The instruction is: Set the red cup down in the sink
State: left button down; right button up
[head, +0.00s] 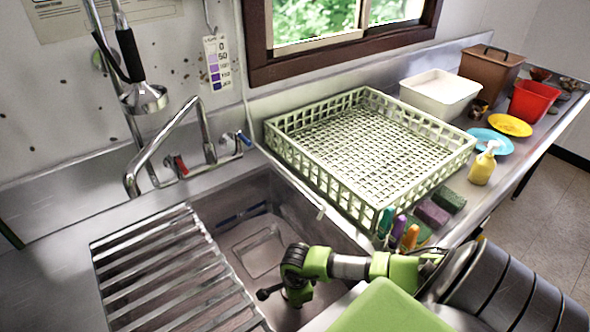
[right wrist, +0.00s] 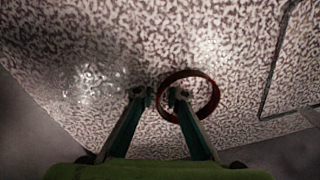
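The red cup (right wrist: 216,98) shows in the right wrist view as a dark red ring by my fingertips, over a speckled grey surface. My right gripper (right wrist: 160,96) has its two fingers apart, with the near-left part of the cup's rim between them. The right fingertip overlaps the inside of the ring; the left one is outside it. A gap shows between the fingers and the rim. In the head view my right arm reaches down into the sink (head: 270,195); its fingertips and the cup are hidden there. My left gripper is not in view.
A slatted metal rack (head: 150,262) covers the sink's left part. A pale green dish crate (head: 372,200) stands right of the sink, with sponges (head: 432,214) and a yellow soap bottle (head: 482,168) beside it. The faucet (head: 150,155) stands behind. A clear tray (head: 258,250) lies in the sink.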

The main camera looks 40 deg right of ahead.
dwell(0.3)
jog(key=shift+r, duration=0.25)
notch_tip(320, 180, up, 12)
jog(key=p, duration=1)
jog(key=shift+s+a, duration=0.15)
jog(key=shift+s, duration=0.2)
jog(key=shift+w, duration=0.1)
